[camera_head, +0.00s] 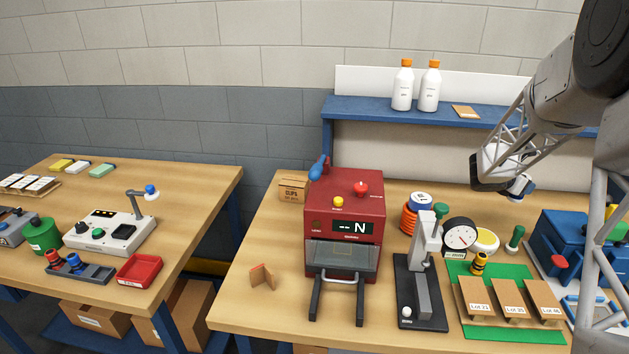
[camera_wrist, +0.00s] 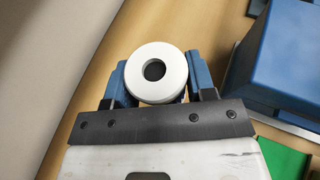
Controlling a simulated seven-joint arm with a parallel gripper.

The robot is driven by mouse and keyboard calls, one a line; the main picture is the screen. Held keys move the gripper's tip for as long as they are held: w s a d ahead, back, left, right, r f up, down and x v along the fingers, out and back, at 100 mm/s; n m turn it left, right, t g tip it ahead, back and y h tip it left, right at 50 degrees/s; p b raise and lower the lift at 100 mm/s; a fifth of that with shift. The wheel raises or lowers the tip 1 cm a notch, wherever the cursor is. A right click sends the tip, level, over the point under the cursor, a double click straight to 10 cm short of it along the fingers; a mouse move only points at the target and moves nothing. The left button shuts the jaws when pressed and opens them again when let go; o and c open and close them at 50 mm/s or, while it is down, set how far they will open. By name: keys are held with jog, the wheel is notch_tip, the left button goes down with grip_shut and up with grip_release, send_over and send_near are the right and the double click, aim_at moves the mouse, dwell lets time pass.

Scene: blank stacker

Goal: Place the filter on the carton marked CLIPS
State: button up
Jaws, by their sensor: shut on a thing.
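My gripper (camera_head: 519,187) is at the right of the head view, raised above the bench. In the wrist view its two blue fingers are shut on the filter (camera_wrist: 176,83), a round white piece with a dark central hole. The filter is hard to make out in the head view, where only a small white part shows at the gripper. The small brown carton marked CLIPS (camera_head: 292,190) sits on the bench left of the red machine, far to the left of my gripper. Part of its right side is hidden behind the machine. Its visible top looks bare.
The red machine (camera_head: 343,225) with its blue lever stands between my gripper and the carton. Stacked rings (camera_head: 410,219), a grey press (camera_head: 424,270) and a round dial (camera_head: 459,235) stand nearer. A blue shelf (camera_head: 370,107) with two white bottles is behind. A blue machine (camera_head: 567,240) is at right.

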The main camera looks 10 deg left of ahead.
jog(key=w+a+r+n+t+y, duration=0.2)
jog(key=w+a+n, duration=0.1)
jog(key=a, duration=0.7)
jog(key=w+a+r+n+t+y, duration=0.2)
jog(key=w+a, duration=0.2)
jog(key=a, duration=0.6)
jog(key=a+r+n+t+y, duration=0.1)
jog(key=a+n+y, duration=0.1)
jog(key=a, duration=2.2)
jog(key=a+r+n+t+y, duration=0.1)
jog(key=a+r+n, duration=0.1)
jog(key=a, duration=2.3)
jog(key=shift+s+a+t+y, duration=0.2)
jog(key=shift+a+t+y, duration=0.1)
jog(key=shift+a+y, duration=0.1)
jog(key=shift+d+f, duration=0.1)
send_over(294, 180)
jog(key=shift+s+f, duration=0.1)
jog(key=shift+f, duration=2.35)
jog(key=shift+f, duration=0.15)
jog(key=shift+f, duration=2.35)
jog(key=shift+f, duration=0.1)
